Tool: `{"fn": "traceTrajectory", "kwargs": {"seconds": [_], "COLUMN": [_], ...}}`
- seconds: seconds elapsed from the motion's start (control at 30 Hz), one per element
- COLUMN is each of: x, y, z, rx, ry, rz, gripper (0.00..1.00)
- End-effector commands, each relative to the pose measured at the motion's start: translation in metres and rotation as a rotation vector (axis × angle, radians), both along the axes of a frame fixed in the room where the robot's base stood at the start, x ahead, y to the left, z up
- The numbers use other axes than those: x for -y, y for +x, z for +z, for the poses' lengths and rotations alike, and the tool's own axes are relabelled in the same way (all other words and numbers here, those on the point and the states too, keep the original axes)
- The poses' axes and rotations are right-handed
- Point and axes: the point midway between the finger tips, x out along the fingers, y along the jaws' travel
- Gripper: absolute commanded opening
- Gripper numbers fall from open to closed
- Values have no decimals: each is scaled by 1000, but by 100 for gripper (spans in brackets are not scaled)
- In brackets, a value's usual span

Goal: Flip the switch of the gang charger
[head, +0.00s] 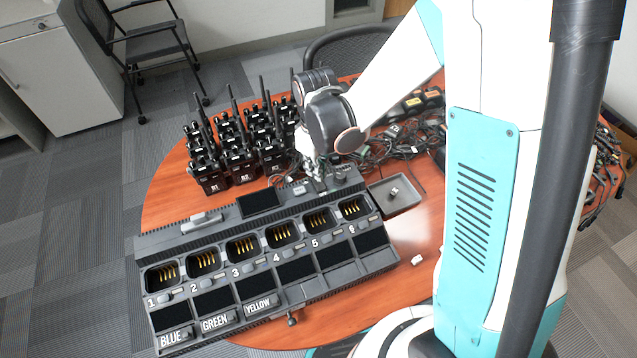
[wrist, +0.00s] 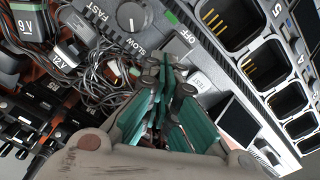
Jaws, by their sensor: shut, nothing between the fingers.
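The gang charger (head: 283,262) is a long dark unit on the round table, with a row of numbered empty bays along its front. My gripper (head: 318,184) is over its back right part. In the wrist view my gripper (wrist: 168,72) is shut and empty, its fingertips close to the charger's top panel. Just beyond them are an OFF marking (wrist: 185,39), a small green mark (wrist: 171,18) and a round SLOW/FAST knob (wrist: 133,17). The fingers cover the panel beside OFF; I cannot make out the switch or its position, nor whether the fingertips touch the panel.
Several black radios (head: 235,150) stand behind the charger on the left. Tangled cables and adapters (head: 395,140) lie behind on the right. A grey tray (head: 397,197) with a small item sits right of the charger. A small white piece (head: 417,260) lies on the bare table.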

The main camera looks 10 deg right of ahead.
Motion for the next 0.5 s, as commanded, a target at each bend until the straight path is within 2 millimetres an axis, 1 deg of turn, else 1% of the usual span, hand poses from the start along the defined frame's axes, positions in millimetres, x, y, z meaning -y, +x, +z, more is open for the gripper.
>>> {"fn": "traceTrajectory", "kwargs": {"seconds": [0.5], "x": [0], "y": [0], "z": [-8], "rx": [0], "ry": [0], "rz": [0], "gripper": [0]}}
